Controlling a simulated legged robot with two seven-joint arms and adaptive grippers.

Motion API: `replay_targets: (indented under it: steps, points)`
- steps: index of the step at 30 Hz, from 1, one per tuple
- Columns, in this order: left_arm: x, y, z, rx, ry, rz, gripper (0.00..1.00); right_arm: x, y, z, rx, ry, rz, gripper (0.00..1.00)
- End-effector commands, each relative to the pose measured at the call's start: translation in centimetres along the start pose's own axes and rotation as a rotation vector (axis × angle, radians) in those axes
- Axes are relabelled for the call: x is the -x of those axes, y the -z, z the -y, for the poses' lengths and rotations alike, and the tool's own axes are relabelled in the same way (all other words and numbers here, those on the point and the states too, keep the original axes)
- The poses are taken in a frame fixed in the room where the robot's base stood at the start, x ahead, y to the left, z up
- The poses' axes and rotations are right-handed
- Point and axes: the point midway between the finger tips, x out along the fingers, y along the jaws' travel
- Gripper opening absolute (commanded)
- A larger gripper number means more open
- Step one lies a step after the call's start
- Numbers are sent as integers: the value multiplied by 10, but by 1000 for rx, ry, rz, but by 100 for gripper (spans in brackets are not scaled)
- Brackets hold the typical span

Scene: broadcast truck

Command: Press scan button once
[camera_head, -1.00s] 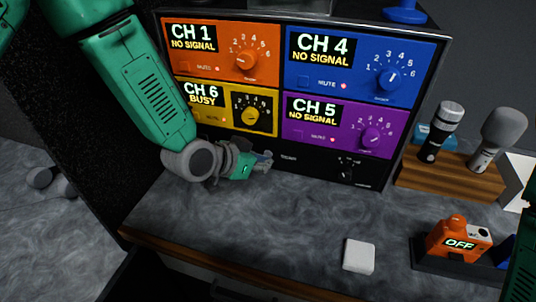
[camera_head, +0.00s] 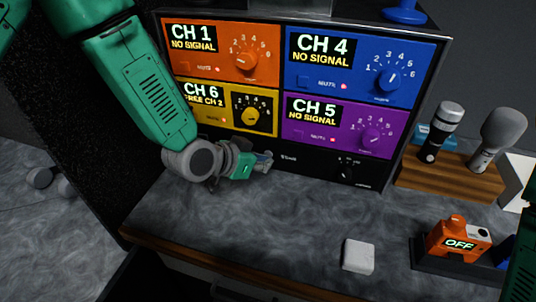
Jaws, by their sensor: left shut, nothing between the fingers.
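The black receiver rack (camera_head: 318,172) has a lower strip with a small white label (camera_head: 289,157), apparently reading "SCAN", though it is blurred. The scan button itself does not show; my left gripper may cover it. My left gripper (camera_head: 264,160) is shut and empty, with its fingertips at the lower strip, just left of the label. I cannot tell if they touch the panel. The yellow CH 6 module (camera_head: 201,109) reads "FREE CH 2", its first letter partly hidden by my left arm. My right gripper is not in view.
Orange CH 1 (camera_head: 215,62), blue CH 4 (camera_head: 306,91) and purple CH 5 (camera_head: 351,141) modules read "NO SIGNAL". A microphone stand (camera_head: 450,180), an orange device reading "OFF" (camera_head: 447,242) and a white block (camera_head: 358,256) sit right. The desk's middle is clear.

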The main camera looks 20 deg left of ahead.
Motion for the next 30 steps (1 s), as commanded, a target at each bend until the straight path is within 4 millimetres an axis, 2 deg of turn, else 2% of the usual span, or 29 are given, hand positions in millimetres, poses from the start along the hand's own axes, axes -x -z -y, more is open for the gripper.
replay_targets:
  steps: [6,17,30]
  points:
    - [8,-5,-5,0,0,1,0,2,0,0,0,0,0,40]
    - [10,-7,-7,0,-1,1,0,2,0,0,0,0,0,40]
    - [38,-28,-28,0,-1,2,0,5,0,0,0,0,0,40]
